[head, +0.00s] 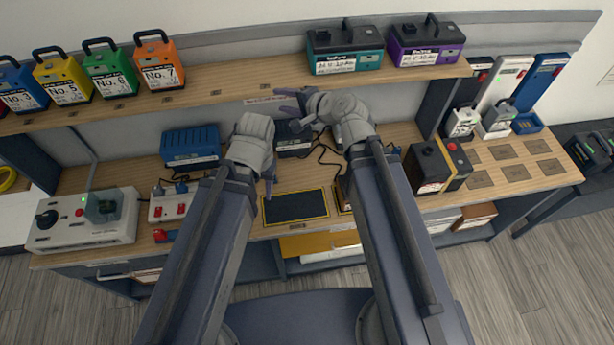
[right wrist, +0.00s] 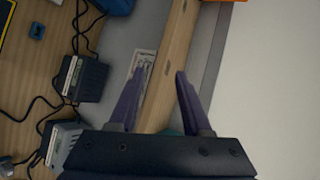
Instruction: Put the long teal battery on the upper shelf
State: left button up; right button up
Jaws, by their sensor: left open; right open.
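A long teal battery (head: 345,50) with a black top, a handle and a white label stands upright on the upper shelf (head: 225,85), right of its middle. A purple battery (head: 427,42) stands just right of it. My right gripper (head: 281,100) is open and empty in front of the shelf edge, below and left of the teal battery and apart from it. In the right wrist view its two purple fingers (right wrist: 160,75) are spread, with the shelf edge behind them. My left gripper (head: 269,188) is lower, over the bench near the dark mat; its fingers are partly hidden.
Blue, yellow, green and orange batteries stand at the shelf's left. On the bench are a blue case (head: 191,146), a grey tester (head: 86,220), a dark yellow-edged mat (head: 295,207), black chargers with cables, and a black-and-red battery (head: 437,167). The shelf middle is clear.

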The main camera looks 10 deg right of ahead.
jog(key=s+a+f+n+g+h, duration=0.2)
jog(key=s+a+f+n+g, duration=0.2)
jog(key=s+f+n+g, duration=0.35)
jog(key=s+d+f+n+g+h, duration=0.1)
jog(key=s+d+f+n+h, duration=0.1)
jog(key=s, duration=0.3)
jog(key=s+d+f+n+g+h, duration=0.2)
jog(key=s+d+f+n+h, duration=0.1)
jog(key=s+d+n+h, duration=0.2)
jog(key=shift+s, duration=0.4)
